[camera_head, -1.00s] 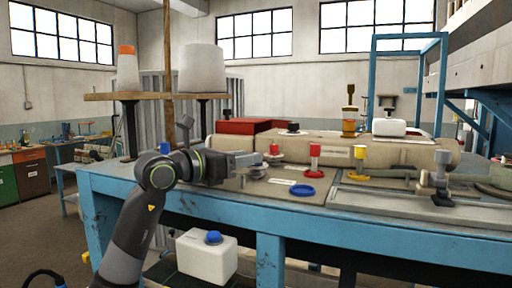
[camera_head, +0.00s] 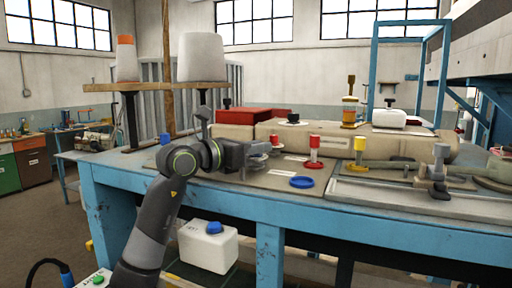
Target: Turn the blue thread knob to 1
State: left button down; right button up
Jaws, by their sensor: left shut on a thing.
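Grey metal discs (camera_head: 254,167) show just below the fingers. A small blue knob (camera_head: 165,138) stands at the bench's left end, behind my left arm. I cannot read any number marks. My right gripper is out of view.
Red (camera_head: 314,150) and yellow (camera_head: 359,150) posts stand to the right of the gripper. Two thread cones, one large (camera_head: 201,52), stand on a wooden shelf at the left. A white blue-capped container (camera_head: 208,247) is below the bench edge.

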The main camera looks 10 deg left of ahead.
pick_arm(q)
jog(key=shift+f+m+g+h+b, duration=0.1)
jog(key=shift+m+g+h+b, duration=0.35)
jog(key=shift+g+h, duration=0.2)
jog(key=shift+m+g+h, duration=1.05)
jog(key=shift+g, duration=0.1)
jog(key=c, duration=1.3)
grip_release()
jog(key=shift+a+b, duration=0.1)
jog(key=shift+b, duration=0.2)
